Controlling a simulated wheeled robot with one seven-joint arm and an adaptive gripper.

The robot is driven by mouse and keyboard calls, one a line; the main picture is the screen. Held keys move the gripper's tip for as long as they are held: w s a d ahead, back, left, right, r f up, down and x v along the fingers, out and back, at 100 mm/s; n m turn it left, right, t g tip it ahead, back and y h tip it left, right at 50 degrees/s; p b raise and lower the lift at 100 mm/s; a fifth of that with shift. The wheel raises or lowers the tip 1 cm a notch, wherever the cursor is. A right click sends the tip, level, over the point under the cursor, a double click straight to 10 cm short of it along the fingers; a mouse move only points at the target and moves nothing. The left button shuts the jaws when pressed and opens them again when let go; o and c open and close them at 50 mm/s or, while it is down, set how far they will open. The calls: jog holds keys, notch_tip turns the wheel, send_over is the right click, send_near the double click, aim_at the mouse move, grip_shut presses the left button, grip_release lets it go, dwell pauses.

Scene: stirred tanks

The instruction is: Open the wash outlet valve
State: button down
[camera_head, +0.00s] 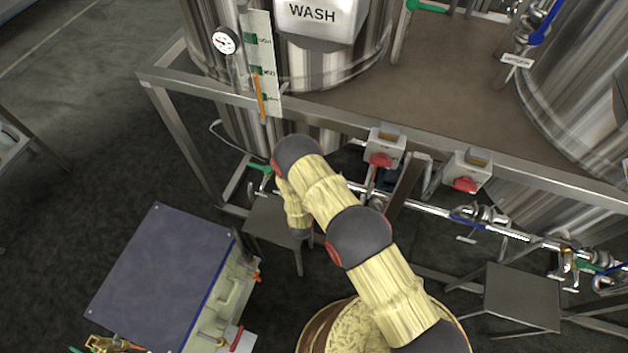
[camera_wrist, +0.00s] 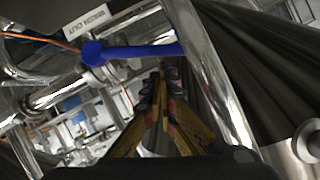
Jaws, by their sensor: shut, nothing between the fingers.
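The wash tank (camera_head: 285,50) is a steel vessel with a WASH sign at the top of the head view. A green valve handle (camera_head: 260,168) shows low beneath it, left of my arm. I cannot tell whether this lever is the wash outlet valve. My gripper (camera_wrist: 162,76) is shut and empty, its fingertips just below the lever; contact is unclear. The head view hides the gripper behind my arm.
A steel frame (camera_head: 440,145) crosses above the low piping. Two boxes with red switches (camera_head: 380,160) (camera_head: 466,184) hang from it. A blue-topped cabinet (camera_head: 165,275) stands at lower left. Small metal stands (camera_head: 522,297) are on the dark floor. Pipes crowd the gripper.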

dwell(0.3)
jog(key=shift+w+a+f+b, duration=0.15)
jog(key=shift+a+f+b, duration=0.2)
jog(key=shift+a+b, duration=0.15)
